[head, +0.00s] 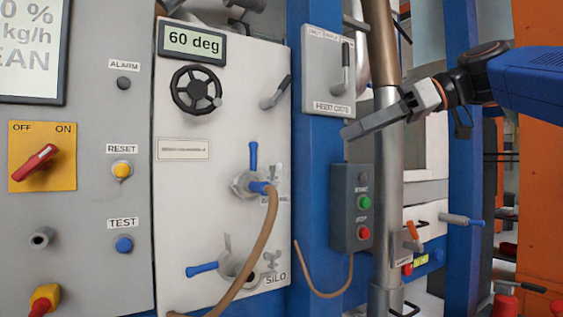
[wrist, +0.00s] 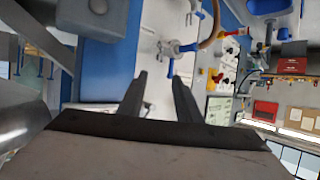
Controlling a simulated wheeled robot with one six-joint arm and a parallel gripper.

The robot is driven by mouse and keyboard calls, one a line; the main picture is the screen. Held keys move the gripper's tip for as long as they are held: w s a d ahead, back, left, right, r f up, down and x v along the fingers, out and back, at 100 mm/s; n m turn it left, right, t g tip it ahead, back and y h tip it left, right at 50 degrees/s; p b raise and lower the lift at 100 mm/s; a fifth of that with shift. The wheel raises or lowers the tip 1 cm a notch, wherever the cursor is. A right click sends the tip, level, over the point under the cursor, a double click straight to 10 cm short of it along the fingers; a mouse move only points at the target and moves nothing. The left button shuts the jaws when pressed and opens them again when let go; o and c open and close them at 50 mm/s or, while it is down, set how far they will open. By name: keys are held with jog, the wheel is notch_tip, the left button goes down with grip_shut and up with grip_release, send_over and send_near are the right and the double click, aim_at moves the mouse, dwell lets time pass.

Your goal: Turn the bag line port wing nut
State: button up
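Two metal ports sit on the pale panel in the head view. The upper port (head: 246,184) has a blue lever pointing up and a tan hose (head: 262,222) on its blue fitting; its label is mostly hidden by the hose. A small grey wing nut (head: 274,172) stands at its right. The lower port (head: 236,266), beside the label SILO, has a blue lever and its own wing nut (head: 270,261). My gripper (head: 350,131) is right of and above both ports, apart from them. In the wrist view its two fingers (wrist: 159,88) are spread and empty.
A blue post (head: 318,195) carries a start/stop box (head: 351,208) and a plate with a lever (head: 328,75). A black handwheel (head: 195,90) and a lever (head: 275,92) stick out above the ports. A metal pipe (head: 388,190) stands below my arm.

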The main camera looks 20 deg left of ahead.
send_near(275, 163)
jog(key=x, duration=0.8)
jog(key=shift+a+f, duration=0.15)
jog(key=shift+a, duration=0.05)
